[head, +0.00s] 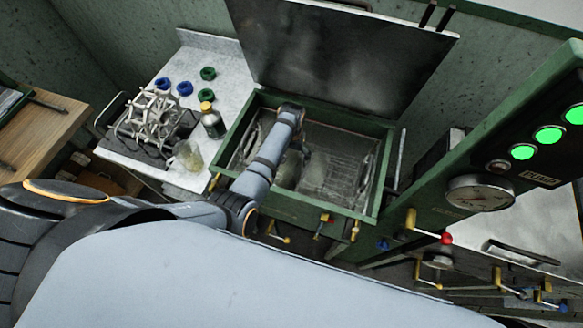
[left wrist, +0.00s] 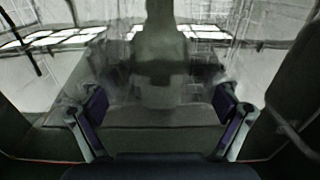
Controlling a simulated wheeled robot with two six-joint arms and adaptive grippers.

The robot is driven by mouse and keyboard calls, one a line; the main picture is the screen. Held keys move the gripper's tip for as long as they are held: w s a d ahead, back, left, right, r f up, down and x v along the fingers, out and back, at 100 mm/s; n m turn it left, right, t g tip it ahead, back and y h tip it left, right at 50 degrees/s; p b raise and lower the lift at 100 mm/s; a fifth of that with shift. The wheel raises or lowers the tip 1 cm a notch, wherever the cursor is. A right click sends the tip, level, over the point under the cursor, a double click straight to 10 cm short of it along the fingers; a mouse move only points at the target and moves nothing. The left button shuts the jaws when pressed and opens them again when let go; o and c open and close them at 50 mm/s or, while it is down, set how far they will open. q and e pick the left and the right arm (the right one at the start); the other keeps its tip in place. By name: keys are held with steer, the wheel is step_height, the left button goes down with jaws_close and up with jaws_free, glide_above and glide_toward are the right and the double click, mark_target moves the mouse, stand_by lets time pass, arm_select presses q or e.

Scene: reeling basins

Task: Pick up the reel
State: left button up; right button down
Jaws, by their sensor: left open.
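The reel (head: 152,115), a pale frame with several spokes, sits on a dark stand at the left of the white-topped side table. My left arm reaches over the green basin (head: 255,108), well to the right of the reel. My left gripper (head: 302,152) is down at the basin, largely hidden by its own wrist in the head view. The left wrist view shows its two fingers (left wrist: 162,115) spread wide with nothing between them. Below them is a glossy, reflecting surface. The reel does not show in the left wrist view. My right gripper is not in view.
The side table (head: 215,60) also holds blue and green rings (head: 184,88), a dark bottle with a yellow cap (head: 212,122) and a glass jar (head: 188,156). The basin's lid (head: 340,55) stands raised behind it. A green panel with a gauge (head: 481,193) is at the right.

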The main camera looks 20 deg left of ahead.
arm_select(q)
step_height(320, 180, down, 2)
steer(key=shift+f, duration=0.1)
steer(key=c, duration=1.4)
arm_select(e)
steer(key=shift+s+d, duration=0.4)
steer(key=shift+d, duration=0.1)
